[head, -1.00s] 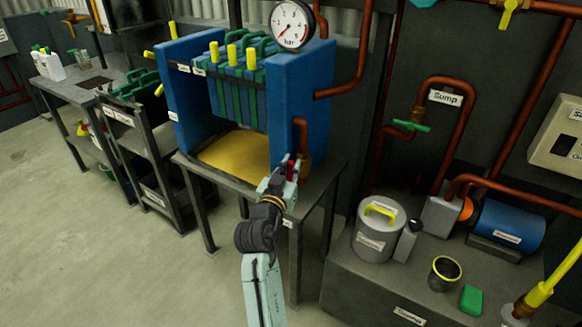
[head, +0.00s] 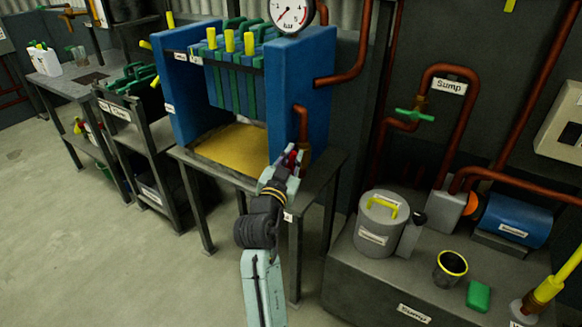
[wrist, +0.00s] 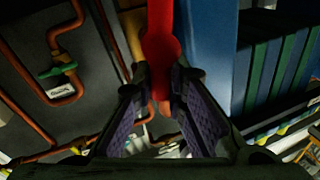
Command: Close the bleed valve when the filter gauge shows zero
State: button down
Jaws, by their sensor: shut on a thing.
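The bleed valve's red handle (head: 291,157) is by the copper pipe at the right end of the blue filter press (head: 299,84). In the wrist view the red handle (wrist: 162,42) runs down between my fingers. My gripper (head: 284,169) is shut on it, and the fingers (wrist: 158,88) stand on either side of it in the wrist view. The valve body is mostly hidden by my gripper. The filter gauge (head: 291,14) is cut by the top edge in the head view. Its dark needle points to the lower left, towards the low end of the scale.
The press stands on a grey table (head: 325,171). A plinth (head: 345,262) at the right carries a grey lidded pot (head: 374,239), a black cup (head: 449,273), a green block (head: 478,296) and a blue motor (head: 513,214). The floor at the left is clear.

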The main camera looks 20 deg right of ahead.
jog(key=f+m+h+b, duration=0.1)
jog(key=m+b, duration=0.5)
jog(key=b, duration=0.3)
jog(key=s+d+f+m+g+h+b, duration=0.1)
jog(key=m+h+b, duration=0.1)
jog(key=m+b, duration=0.4)
jog(key=f+m+h+b, duration=0.1)
jog(key=m+b, duration=0.5)
jog(key=b, duration=0.6)
jog(key=shift+s+d+g+h, duration=0.2)
jog(key=shift+s+g+h, duration=0.2)
jog(key=shift+h, duration=0.3)
jog(key=shift+m+b, duration=0.3)
jog(key=c, duration=1.6)
grip_release()
jog(key=s+a, duration=0.2)
jog(key=a, duration=0.1)
jog(key=s+a, duration=0.3)
jog(key=a, duration=0.1)
jog(key=s+a, duration=0.3)
jog(key=shift+a+f, duration=0.1)
jog(key=shift+a, duration=0.1)
